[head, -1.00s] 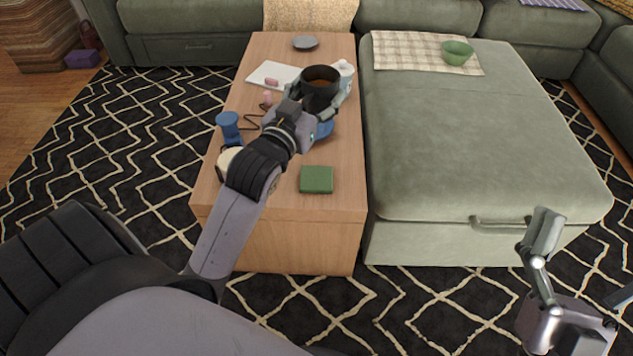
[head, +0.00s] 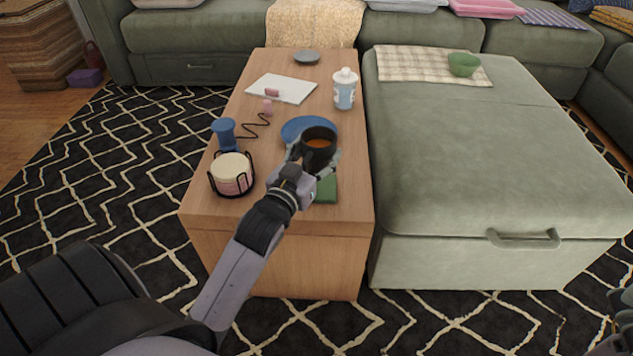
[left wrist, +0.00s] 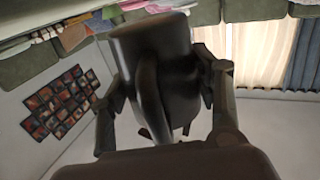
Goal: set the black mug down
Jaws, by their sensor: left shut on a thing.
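The black mug (head: 320,140) is upright with an orange-brown drink in it. My left gripper (head: 313,160) is shut on it, with a finger on each side. In the head view the mug overlaps the near right part of a blue plate (head: 296,127) and the far end of a green book (head: 327,190). I cannot tell its height above the wooden table (head: 275,210). In the left wrist view the mug (left wrist: 153,50) fills the space between the fingers, its handle towards the camera. My right gripper (head: 622,318) shows only partly at the right edge.
A candle in a black holder (head: 232,174), a blue spool-like object (head: 224,134) and a dark cord (head: 252,128) lie to the left. A white bottle (head: 345,92), white pad (head: 282,89) and grey dish (head: 306,57) stand farther back. The green ottoman (head: 470,150) borders the table's right side.

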